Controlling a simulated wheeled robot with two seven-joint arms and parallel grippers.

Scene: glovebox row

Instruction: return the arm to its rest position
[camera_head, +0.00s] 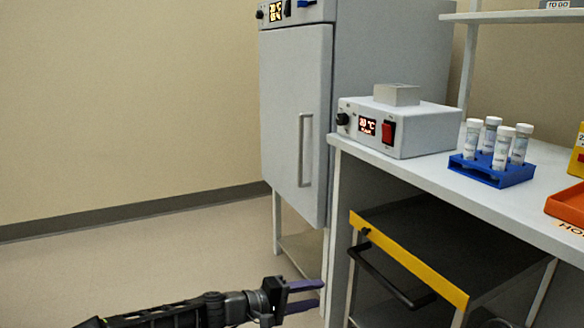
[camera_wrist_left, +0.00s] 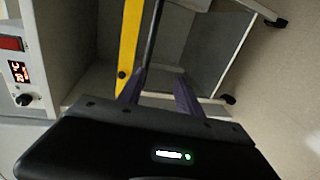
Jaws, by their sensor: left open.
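My left gripper (camera_head: 304,296) reaches in from the lower left in the head view, low in front of the bench. Its two purple fingers are apart, with nothing between them. In the left wrist view my left gripper (camera_wrist_left: 158,92) shows the same spread fingers, pointing toward the space under the bench. My right gripper is in neither view.
A white bench (camera_head: 430,185) carries a heater box (camera_head: 425,132) and a blue rack (camera_head: 490,173) of capped tubes. A dark cart with a yellow edge (camera_head: 408,262) stands beneath. A tall grey cabinet (camera_head: 295,120) stands behind. The floor (camera_head: 130,262) at left is clear.

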